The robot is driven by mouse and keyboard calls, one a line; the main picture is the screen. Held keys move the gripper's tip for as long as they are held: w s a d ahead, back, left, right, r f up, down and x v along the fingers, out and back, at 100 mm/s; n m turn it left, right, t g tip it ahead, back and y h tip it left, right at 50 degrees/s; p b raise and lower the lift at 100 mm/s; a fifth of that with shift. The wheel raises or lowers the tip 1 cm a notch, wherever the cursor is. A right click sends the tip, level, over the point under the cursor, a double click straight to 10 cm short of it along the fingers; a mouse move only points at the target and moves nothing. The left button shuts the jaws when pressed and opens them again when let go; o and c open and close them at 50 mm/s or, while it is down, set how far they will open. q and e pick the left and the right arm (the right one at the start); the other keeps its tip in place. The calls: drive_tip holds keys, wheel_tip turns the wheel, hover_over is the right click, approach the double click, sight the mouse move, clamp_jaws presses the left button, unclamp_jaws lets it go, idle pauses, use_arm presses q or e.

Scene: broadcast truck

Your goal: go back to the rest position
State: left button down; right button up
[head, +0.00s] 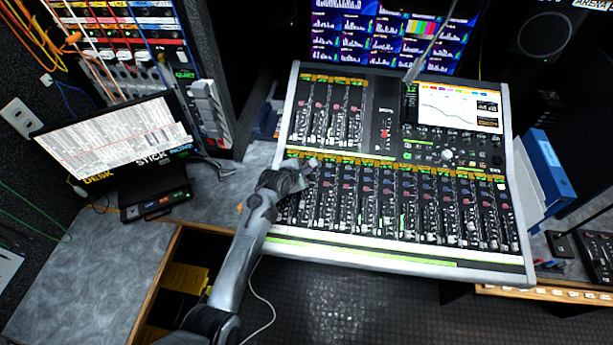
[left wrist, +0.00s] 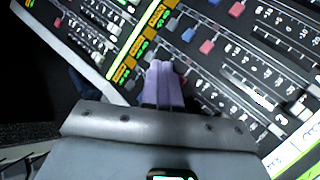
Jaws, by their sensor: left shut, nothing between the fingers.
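My left gripper (head: 312,164) is over the left part of the mixing console (head: 360,254), near the row of yellow-green labels. In the left wrist view its two pale purple fingers (left wrist: 164,84) are together with nothing between them. They point at the console's faders and coloured knobs. I cannot tell whether the fingertips touch the console surface. My left arm reaches up from the bottom of the head view. My right gripper is not in view.
A monitor (head: 115,135) stands on the grey desk (head: 90,265) at the left. A cabled patch rack (head: 125,50) is behind it. An open wooden-edged compartment (head: 185,265) lies beside my arm. A microphone (head: 413,70) hangs above the console. Blue binders (head: 545,165) stand right.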

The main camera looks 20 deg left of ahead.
use_arm(q)
drive_tip(key=shift+s+r+p, duration=0.1)
drive_tip(key=shift+r+p, duration=0.35)
drive_tip(key=shift+r, duration=0.2)
drive_tip(key=shift+s, duration=0.1)
drive_tip(key=s+a+f+m, duration=0.1)
drive_tip(key=s+m, duration=0.1)
drive_tip(key=s, duration=0.2)
drive_tip(key=s+a+f+m+g+y, duration=0.1)
drive_tip(key=s+m, duration=0.2)
drive_tip(key=s, duration=0.1)
drive_tip(key=s+a+f+m+g, duration=0.1)
drive_tip(key=s+f+m, duration=0.1)
drive_tip(key=s, duration=0.2)
drive_tip(key=shift+s+a+m, duration=0.1)
drive_tip(key=shift+a+m, duration=0.2)
drive_tip(key=s+d+r+m+g, duration=0.1)
drive_tip(key=s+r+m+g, duration=0.2)
drive_tip(key=s+m, duration=0.95)
drive_tip(key=s+d+r+m+g, duration=0.25)
drive_tip(key=s+m, duration=0.35)
drive_tip(key=s, duration=1.3)
wheel_tip(320, 180, up, 22)
drive_tip(key=p, duration=2.2)
drive_tip(key=shift+w+a+r+t+y+p, duration=0.25)
drive_tip(key=shift+w+a+t+y+p, duration=0.05)
drive_tip(key=shift+t+y, duration=0.1)
